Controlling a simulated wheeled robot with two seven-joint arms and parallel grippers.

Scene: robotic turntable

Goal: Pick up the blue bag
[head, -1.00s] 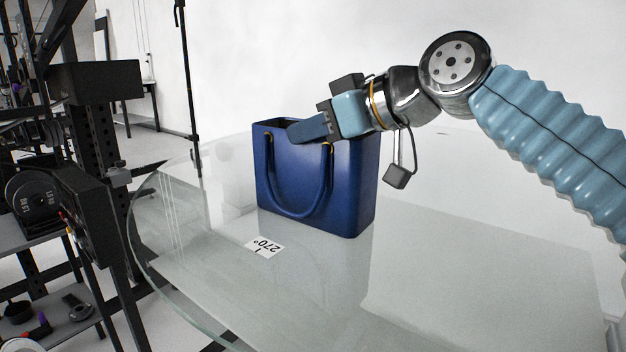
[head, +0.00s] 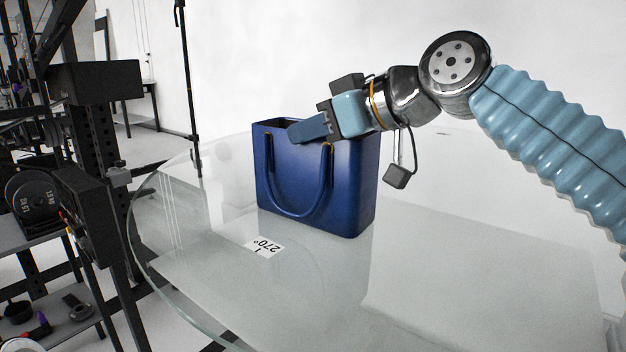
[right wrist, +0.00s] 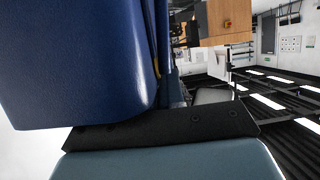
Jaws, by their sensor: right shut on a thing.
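The blue bag (head: 310,185) stands upright on the glass turntable (head: 420,290), its looped handle hanging down its front face. My right gripper (head: 303,132) comes in from the right and is at the bag's top edge, shut on it. One finger lies across the front of the rim; the other finger is hidden. In the right wrist view the bag (right wrist: 80,65) fills the upper left, close against the dark finger (right wrist: 165,130). My left gripper does not show.
A label reading 270° (head: 264,247) lies on the turntable in front of the bag. A dark metal rack (head: 95,190) with shelves stands at the left, beside the turntable's glass edge. The glass to the right of the bag is clear.

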